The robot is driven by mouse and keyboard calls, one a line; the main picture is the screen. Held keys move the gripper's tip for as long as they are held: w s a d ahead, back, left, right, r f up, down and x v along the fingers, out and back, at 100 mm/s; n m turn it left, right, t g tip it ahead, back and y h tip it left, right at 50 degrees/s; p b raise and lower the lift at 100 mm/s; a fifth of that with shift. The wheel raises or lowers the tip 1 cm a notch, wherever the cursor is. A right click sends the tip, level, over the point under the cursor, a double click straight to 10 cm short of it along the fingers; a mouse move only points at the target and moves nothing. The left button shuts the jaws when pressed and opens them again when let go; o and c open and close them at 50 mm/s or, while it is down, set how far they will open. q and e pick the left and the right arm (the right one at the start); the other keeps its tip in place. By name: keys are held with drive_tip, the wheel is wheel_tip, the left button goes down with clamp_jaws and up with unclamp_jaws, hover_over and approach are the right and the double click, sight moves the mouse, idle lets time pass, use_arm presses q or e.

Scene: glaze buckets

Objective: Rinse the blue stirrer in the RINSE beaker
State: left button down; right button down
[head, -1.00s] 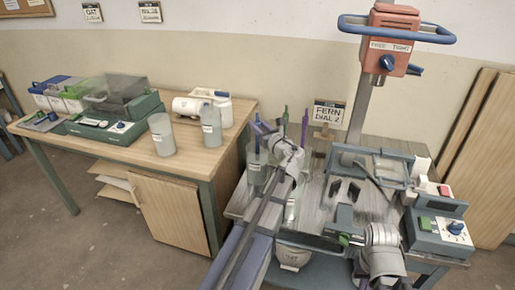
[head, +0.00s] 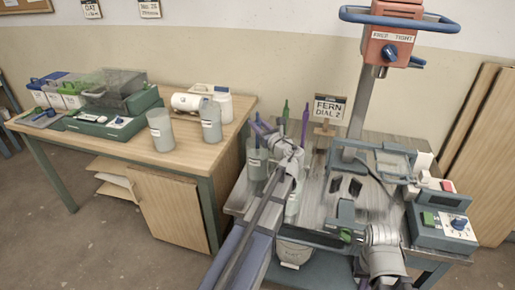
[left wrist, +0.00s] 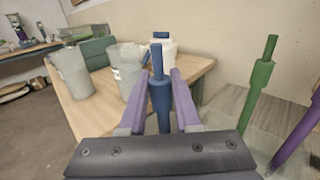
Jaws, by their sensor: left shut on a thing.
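My left gripper (head: 266,133) has purple fingers and is shut on the blue stirrer (head: 257,119), which stands upright. In the left wrist view the stirrer (left wrist: 159,95) sits between the fingers. In the head view a clear beaker (head: 256,165) stands just below the left gripper, in line with the stirrer. I cannot tell whether the stirrer's lower end is inside it. Its label is too small to read, so I cannot say which beaker is RINSE. My right gripper (head: 345,187) has dark fingers, apart and empty, over the bench.
A green stirrer (head: 285,114) and a purple stirrer (head: 304,127) stand close right of the left gripper. Two beakers (head: 160,130) (head: 210,122) stand on the wooden table (head: 185,158). A mixer stand (head: 362,110) and a dial box (head: 445,228) are on the right.

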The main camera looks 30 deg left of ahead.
use_arm(q)
drive_tip(key=shift+r, duration=0.2)
wheel_tip(320, 180, up, 2)
drive_tip(key=p, duration=0.2)
drive_tip(key=shift+r+p, duration=0.25)
drive_tip(key=shift+p, duration=0.15)
drive_tip(key=shift+f, duration=0.25)
wheel_tip(320, 180, down, 2)
drive_tip(key=b, duration=0.3)
drive_tip(key=shift+f, duration=0.25)
drive_tip(key=shift+r, duration=0.2)
wheel_tip(320, 180, up, 16)
drive_tip(key=p, duration=1.6)
drive_tip(key=shift+r+p, duration=0.15)
drive_tip(key=shift+p, duration=0.2)
idle(0.9)
